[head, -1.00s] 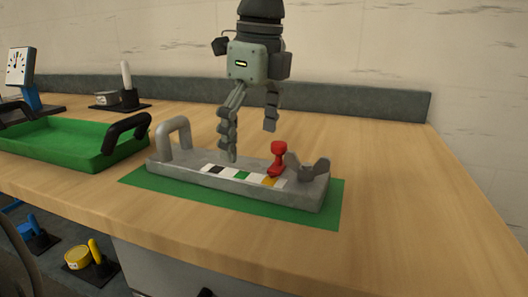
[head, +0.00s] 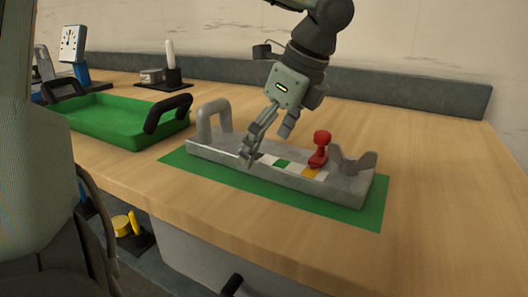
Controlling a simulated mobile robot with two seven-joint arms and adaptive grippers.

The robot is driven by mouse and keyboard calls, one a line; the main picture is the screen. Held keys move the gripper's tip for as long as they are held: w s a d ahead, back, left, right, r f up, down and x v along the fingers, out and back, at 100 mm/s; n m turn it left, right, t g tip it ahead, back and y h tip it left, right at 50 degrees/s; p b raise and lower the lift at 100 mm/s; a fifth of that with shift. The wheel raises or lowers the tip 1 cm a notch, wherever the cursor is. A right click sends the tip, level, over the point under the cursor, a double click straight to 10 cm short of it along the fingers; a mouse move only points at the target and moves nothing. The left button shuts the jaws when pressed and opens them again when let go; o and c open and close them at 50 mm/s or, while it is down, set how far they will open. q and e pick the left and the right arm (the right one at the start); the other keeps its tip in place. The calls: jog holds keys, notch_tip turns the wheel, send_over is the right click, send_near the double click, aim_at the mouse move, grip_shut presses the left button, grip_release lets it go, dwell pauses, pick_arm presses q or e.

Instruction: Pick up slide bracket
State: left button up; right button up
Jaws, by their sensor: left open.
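The slide bracket appears to be the long grey block (head: 345,189) on a green mat (head: 371,216). It has a grey arched handle (head: 203,119) at its left end and a notched grey upright at its right end. A strip of coloured squares and a red knob (head: 320,149) sit on top. My left gripper (head: 267,146) comes down from above, tilted, with its fingers apart and nothing between them. One fingertip overlaps the block's near edge, right of the handle; I cannot tell whether it touches. My right gripper is out of view.
A green tray (head: 125,140) with black handles stands left of the mat. Behind it are a gauge (head: 72,44) on a blue stand and a white rod in a black holder (head: 171,77). The wooden table (head: 440,160) is clear on the right. A low grey ledge runs behind.

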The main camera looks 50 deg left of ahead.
pick_arm(q)
jog(key=c, duration=1.9)
jog(key=shift+r, duration=0.1)
